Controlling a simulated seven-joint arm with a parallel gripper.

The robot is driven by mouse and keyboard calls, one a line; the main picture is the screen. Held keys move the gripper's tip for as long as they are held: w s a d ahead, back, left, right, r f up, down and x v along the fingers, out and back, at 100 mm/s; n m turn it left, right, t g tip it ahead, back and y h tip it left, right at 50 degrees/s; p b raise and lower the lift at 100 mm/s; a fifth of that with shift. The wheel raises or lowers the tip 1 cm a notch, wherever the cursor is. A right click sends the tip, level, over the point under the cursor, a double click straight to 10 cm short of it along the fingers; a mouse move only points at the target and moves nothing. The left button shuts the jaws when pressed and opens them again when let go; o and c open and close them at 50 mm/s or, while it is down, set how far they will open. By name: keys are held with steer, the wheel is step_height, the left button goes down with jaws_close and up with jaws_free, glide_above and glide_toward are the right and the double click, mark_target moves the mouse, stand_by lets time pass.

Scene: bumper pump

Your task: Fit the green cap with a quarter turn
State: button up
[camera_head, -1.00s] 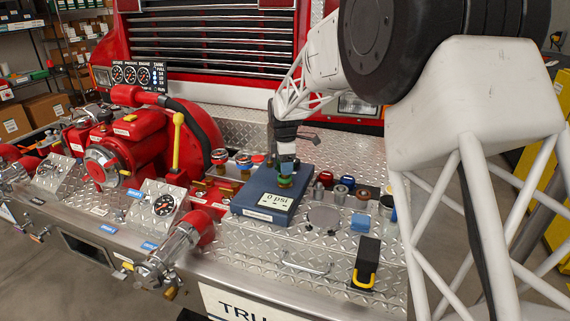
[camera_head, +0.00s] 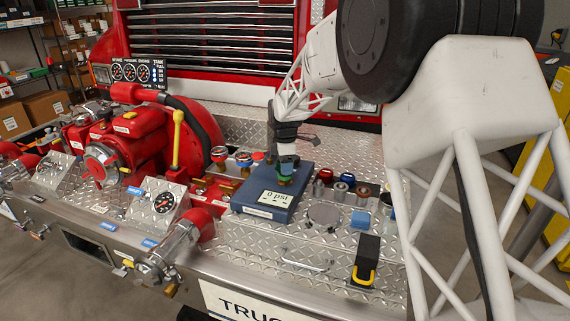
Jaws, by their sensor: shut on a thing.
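The green cap (camera_head: 286,168) is at the top of a brass fitting (camera_head: 284,181) on the blue gauge box (camera_head: 262,207), whose screen reads 0 psi. My gripper (camera_head: 287,160) points down over the fitting and is shut on the green cap. The fingers partly hide the cap. I cannot tell whether the cap is seated on the fitting.
Several small caps and fittings, one blue (camera_head: 347,177), stand right of the box. A black block with a yellow handle (camera_head: 364,276) is at the front right. Red pump (camera_head: 120,145) and yellow lever (camera_head: 177,140) are at left.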

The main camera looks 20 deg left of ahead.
steer(key=shift+f, duration=0.55)
stand_by(1.3)
steer(key=shift+m, duration=0.3)
steer(key=m, duration=0.3)
steer(key=shift+m, duration=0.8)
steer(key=shift+r, duration=0.1)
steer(key=m, duration=0.3)
steer(key=shift+m, duration=1.1)
